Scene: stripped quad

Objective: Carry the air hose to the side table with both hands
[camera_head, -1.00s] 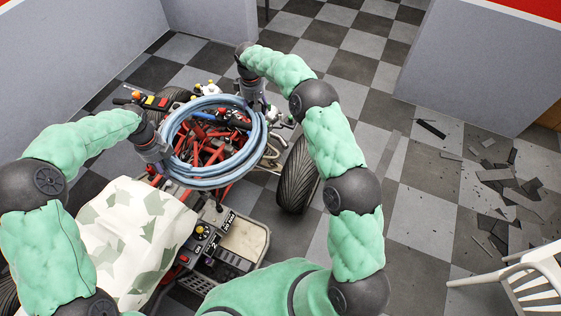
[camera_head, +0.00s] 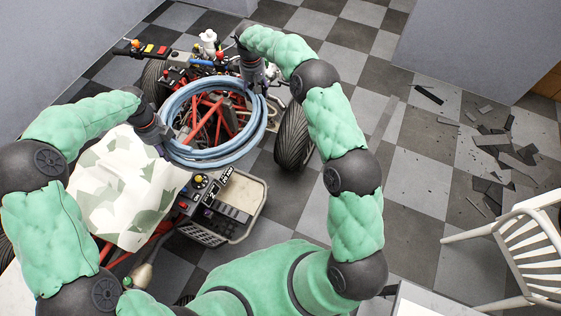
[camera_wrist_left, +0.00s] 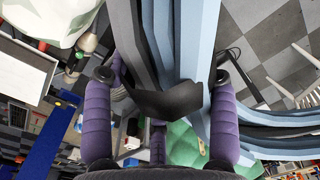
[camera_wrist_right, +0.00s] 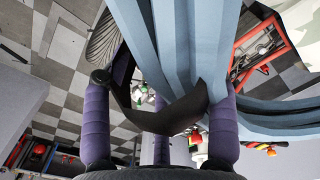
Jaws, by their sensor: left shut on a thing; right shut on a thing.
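The air hose (camera_head: 208,157) is a coiled light-blue ring, held roughly level above the stripped quad's red frame. My left gripper (camera_head: 160,140) is shut on the left side of the coil. My right gripper (camera_head: 258,88) is shut on its far right side. In the left wrist view the hose (camera_wrist_left: 200,50) runs between the purple fingers with a dark band around it. The right wrist view shows the hose (camera_wrist_right: 180,50) held the same way. The side table cannot be made out with certainty; a pale surface edge (camera_head: 440,303) shows at the bottom right.
The stripped quad (camera_head: 205,120) stands under the hose, with a wheel (camera_head: 295,140) at its right. A camouflage-patterned cover (camera_head: 125,190) lies at the left. A white chair (camera_head: 530,250) stands at the lower right. Dark debris (camera_head: 510,150) lies on the checkered floor, which is otherwise open at centre right.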

